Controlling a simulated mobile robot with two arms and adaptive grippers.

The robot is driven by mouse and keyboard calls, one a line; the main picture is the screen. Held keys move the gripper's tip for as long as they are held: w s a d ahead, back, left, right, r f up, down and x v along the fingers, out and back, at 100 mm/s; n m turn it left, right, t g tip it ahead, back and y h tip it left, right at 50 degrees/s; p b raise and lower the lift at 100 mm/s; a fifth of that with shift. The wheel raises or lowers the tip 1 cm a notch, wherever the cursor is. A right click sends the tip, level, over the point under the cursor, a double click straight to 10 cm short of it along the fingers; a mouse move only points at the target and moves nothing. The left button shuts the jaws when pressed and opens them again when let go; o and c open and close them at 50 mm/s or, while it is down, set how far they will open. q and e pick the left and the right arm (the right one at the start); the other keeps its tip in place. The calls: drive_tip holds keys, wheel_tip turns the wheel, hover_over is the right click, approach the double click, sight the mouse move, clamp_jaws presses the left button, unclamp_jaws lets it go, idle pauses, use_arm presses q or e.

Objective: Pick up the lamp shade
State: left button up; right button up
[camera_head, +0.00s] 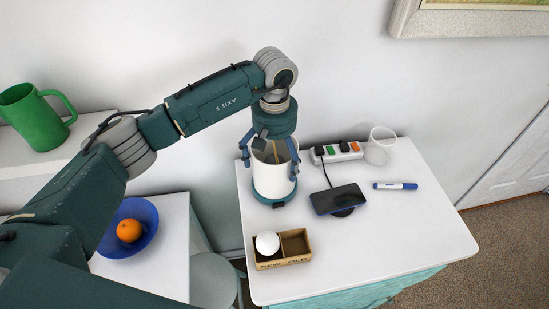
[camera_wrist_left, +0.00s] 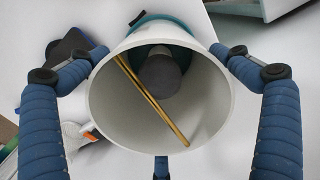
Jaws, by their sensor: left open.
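The white lamp shade (camera_head: 272,181) stands upright on a teal base (camera_head: 274,199) at the back left of the white table. In the left wrist view the shade (camera_wrist_left: 108,103) is open towards the camera, with a gold bar (camera_wrist_left: 150,100) across it and a grey bulb-like part (camera_wrist_left: 158,74) inside. My left gripper (camera_head: 268,165) is directly above the shade, pointing down. Its blue fingers are open and spread around the outside of the rim; firm contact cannot be told. My right gripper is not in view.
A two-compartment box (camera_head: 283,263) holding a white ball (camera_head: 267,243) is in front. The table's right front is clear.

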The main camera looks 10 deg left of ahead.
use_arm(q)
drive_tip(key=shift+f, duration=0.6)
drive_tip(key=c, duration=1.4)
drive_tip(key=shift+r, duration=0.1)
